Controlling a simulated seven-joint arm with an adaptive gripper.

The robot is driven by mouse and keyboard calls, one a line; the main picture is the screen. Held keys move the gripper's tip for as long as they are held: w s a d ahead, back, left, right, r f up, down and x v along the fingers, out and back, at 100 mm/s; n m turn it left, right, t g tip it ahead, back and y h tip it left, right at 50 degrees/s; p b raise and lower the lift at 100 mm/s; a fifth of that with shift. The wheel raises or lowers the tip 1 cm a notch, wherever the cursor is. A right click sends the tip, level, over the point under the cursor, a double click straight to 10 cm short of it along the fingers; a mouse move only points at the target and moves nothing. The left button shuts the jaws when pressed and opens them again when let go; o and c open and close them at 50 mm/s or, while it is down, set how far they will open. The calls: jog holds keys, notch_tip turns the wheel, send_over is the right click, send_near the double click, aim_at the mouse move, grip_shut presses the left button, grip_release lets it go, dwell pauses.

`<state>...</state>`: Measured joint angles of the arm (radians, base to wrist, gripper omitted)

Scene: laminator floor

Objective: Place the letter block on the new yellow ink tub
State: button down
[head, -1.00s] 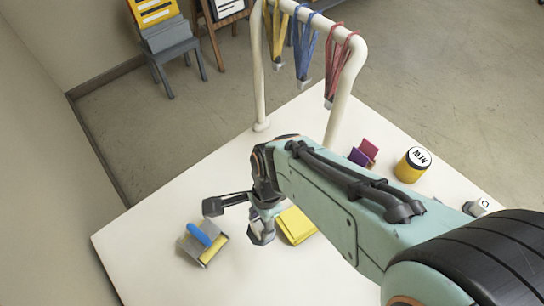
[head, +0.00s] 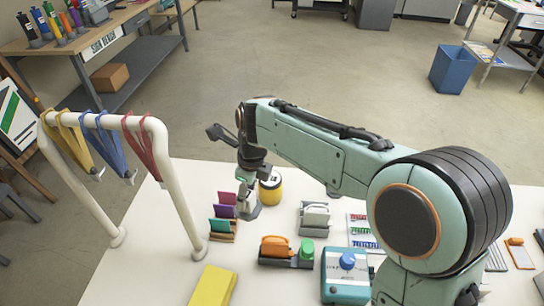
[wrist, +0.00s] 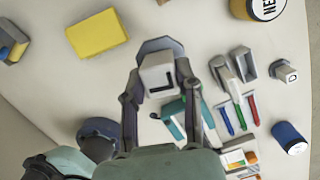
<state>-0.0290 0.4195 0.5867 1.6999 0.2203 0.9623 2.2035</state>
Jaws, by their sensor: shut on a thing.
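The letter block, grey with a pale face bearing a dark L-shaped mark (wrist: 157,79), is held in my gripper (wrist: 160,68) in the wrist view. My gripper is shut on it, with a finger on each side. The new yellow ink tub (head: 270,190) stands on the table just right of my gripper (head: 248,196) in the head view, which partly hides it. In the wrist view the tub (wrist: 258,10) is at the top right, cut by the edge, its white lid lettered "NE". The block is apart from the tub there.
A yellow sponge-like block (wrist: 97,33), a second lettered block (wrist: 287,72) and a blue tub (wrist: 290,136) lie around. The white rack (head: 178,180) with hanging straps stands left. An orange-handled tool (head: 276,246) and a teal box (head: 345,275) are at the front.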

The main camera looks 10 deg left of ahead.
jog(key=w+d+r+m, duration=0.2)
jog(key=w+d+m, duration=0.4)
send_over(270, 188)
notch_tip(270, 188, down, 4)
jog(key=shift+t+h, duration=0.3)
jog(key=shift+t, duration=0.1)
jog(key=w+f, duration=0.1)
jog(key=f, duration=0.1)
jog(key=w+f, duration=0.1)
jog(key=f, duration=0.1)
jog(key=shift+w+f, duration=0.15)
jog(key=shift+w, duration=0.05)
jog(key=shift+w+a+f, duration=0.15)
jog(key=shift+w+f, duration=0.25)
jog(key=shift+f, duration=1.7)
jog(key=shift+f, duration=0.15)
jog(key=c, duration=0.8)
grip_release()
